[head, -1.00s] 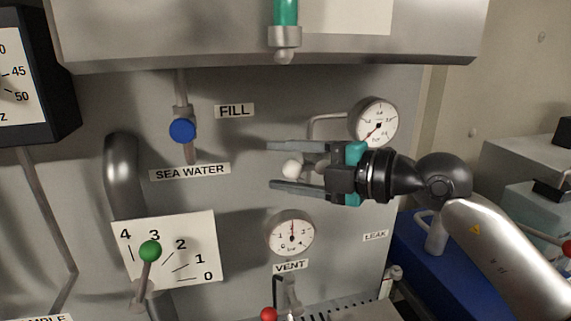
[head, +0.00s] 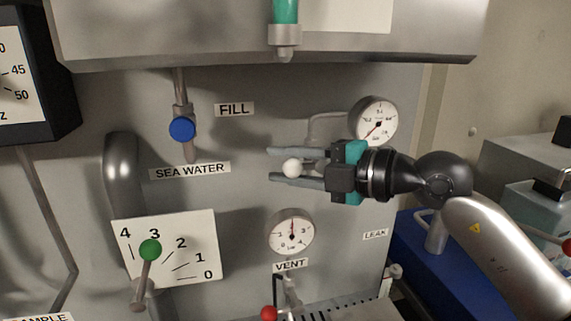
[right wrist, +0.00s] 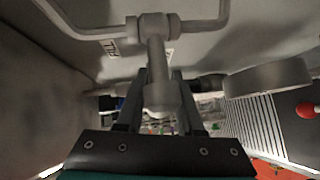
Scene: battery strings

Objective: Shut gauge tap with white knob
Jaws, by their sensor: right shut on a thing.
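The gauge tap's white knob (head: 292,168) shows in the head view between the fingers of my right gripper (head: 272,164), below and left of the upper gauge (head: 375,122). The fingers are closed on it from above and below. In the right wrist view the tap's lever (right wrist: 157,65) hangs from its pipe fitting and its knob end (right wrist: 161,98) lies between the fingers (right wrist: 160,80). The gripper hides part of the tap and its pipe in the head view. My left gripper is not in view.
A blue knob (head: 182,129) is at the SEA WATER label. A green-knobbed lever (head: 150,250) stands over a numbered plate. A lower gauge (head: 291,232) sits under my gripper, with a red knob (head: 269,313) below it. Bare panel lies left of my fingertips.

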